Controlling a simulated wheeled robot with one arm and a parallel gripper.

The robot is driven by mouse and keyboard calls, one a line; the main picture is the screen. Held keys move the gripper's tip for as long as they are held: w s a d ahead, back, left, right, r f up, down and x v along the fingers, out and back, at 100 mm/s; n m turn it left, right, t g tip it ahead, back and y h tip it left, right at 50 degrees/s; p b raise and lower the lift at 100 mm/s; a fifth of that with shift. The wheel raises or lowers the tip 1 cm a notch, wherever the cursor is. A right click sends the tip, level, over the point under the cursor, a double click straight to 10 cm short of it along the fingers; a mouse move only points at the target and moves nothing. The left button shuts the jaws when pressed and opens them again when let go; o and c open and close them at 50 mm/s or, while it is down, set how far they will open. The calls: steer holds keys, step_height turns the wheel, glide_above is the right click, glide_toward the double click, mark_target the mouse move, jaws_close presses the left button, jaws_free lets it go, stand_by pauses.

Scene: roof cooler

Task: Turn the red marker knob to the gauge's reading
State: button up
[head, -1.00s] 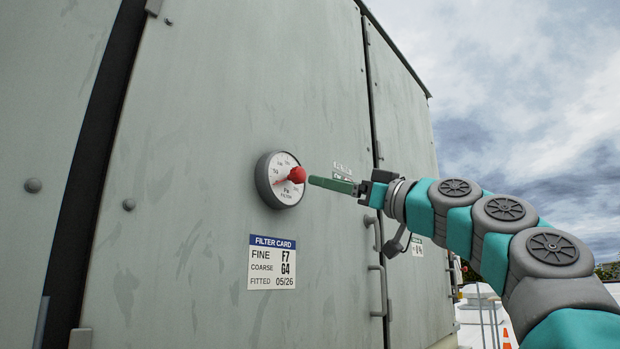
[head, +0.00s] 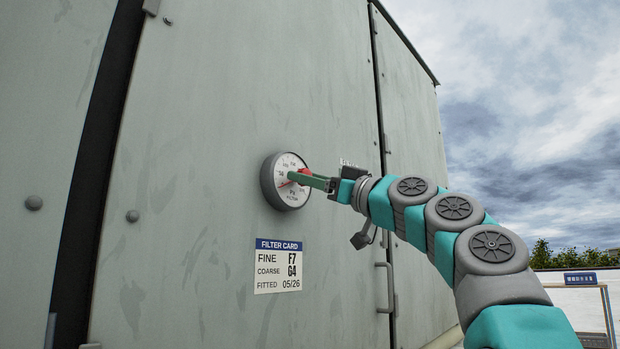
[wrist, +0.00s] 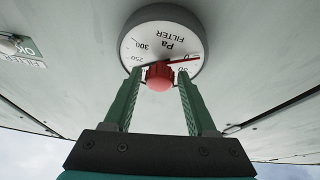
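The round filter gauge (head: 281,191) has a white dial and dark rim and is fixed to the grey cabinet door. The red marker knob (wrist: 159,76) sits at the dial's centre; in the head view my gripper (head: 296,178) partly covers it. In the wrist view the dial (wrist: 160,38) is upside down, and a thin red pointer (wrist: 188,60) reaches right from the knob, near the low numbers. My gripper's green fingers (wrist: 160,80) stand one on each side of the knob, with a narrow gap showing. I cannot make out a separate gauge needle.
A filter card (head: 279,266) is on the door below the gauge. A door handle (head: 386,287) stands out to the lower right, under my arm. A label (wrist: 22,48) shows at the wrist view's left. The door face around the gauge is otherwise flat.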

jaws_close()
steer(key=shift+m, duration=0.3)
